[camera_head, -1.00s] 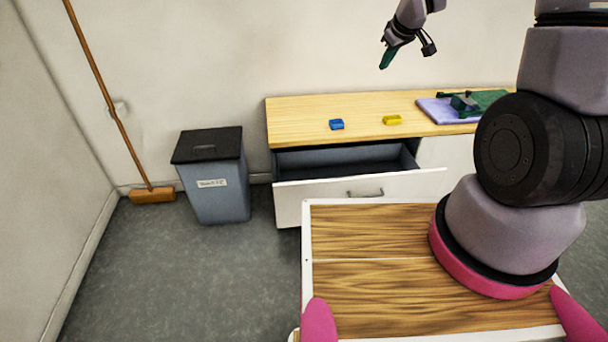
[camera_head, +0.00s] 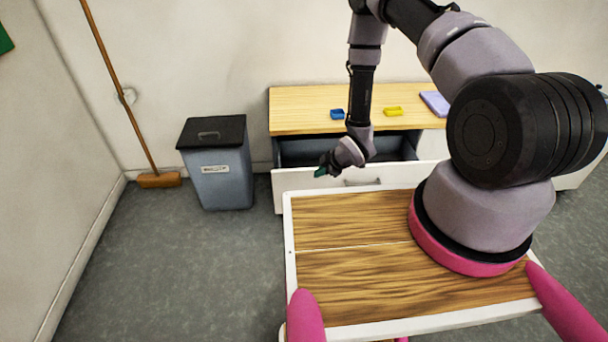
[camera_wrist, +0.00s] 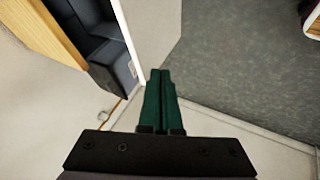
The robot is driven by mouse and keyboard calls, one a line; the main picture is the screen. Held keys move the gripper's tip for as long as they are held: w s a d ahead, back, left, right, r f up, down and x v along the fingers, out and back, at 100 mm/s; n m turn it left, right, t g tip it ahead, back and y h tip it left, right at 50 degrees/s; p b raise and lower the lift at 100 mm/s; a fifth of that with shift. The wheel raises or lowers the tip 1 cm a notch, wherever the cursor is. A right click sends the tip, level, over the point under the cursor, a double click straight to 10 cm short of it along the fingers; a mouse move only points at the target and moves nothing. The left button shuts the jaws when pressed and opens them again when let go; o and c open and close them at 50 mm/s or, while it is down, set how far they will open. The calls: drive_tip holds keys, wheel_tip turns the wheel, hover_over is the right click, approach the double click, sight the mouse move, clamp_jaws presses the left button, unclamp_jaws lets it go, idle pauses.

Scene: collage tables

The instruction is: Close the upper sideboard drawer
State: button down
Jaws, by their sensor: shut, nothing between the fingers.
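The upper sideboard drawer (camera_head: 290,189) stands pulled out from the sideboard (camera_head: 300,104). It has a white front and a dark grey inside, which looks empty where it shows. Its handle (camera_head: 362,182) is partly hidden behind my gripper and tray top. My gripper (camera_head: 320,172) is over the near edge of the drawer front, left of the handle, in the head view. In the wrist view its green fingers (camera_wrist: 158,76) are shut together and empty. The white drawer front (camera_wrist: 126,38) shows there just left of the fingertips; I cannot tell whether they touch.
A blue block (camera_head: 337,114), a yellow block (camera_head: 393,111) and a lilac mat (camera_head: 435,103) lie on the sideboard top. A grey bin (camera_head: 221,180) with a black lid and a broom (camera_head: 159,179) stand to the left. Clear floor (camera_head: 170,260) lies in front of them.

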approach(301, 176)
wheel_tip(301, 176, down, 4)
drive_tip(key=s+a, duration=0.2)
drive_tip(key=w, duration=0.3)
drive_tip(key=shift+w, duration=0.55)
drive_tip(key=shift+w, duration=0.1)
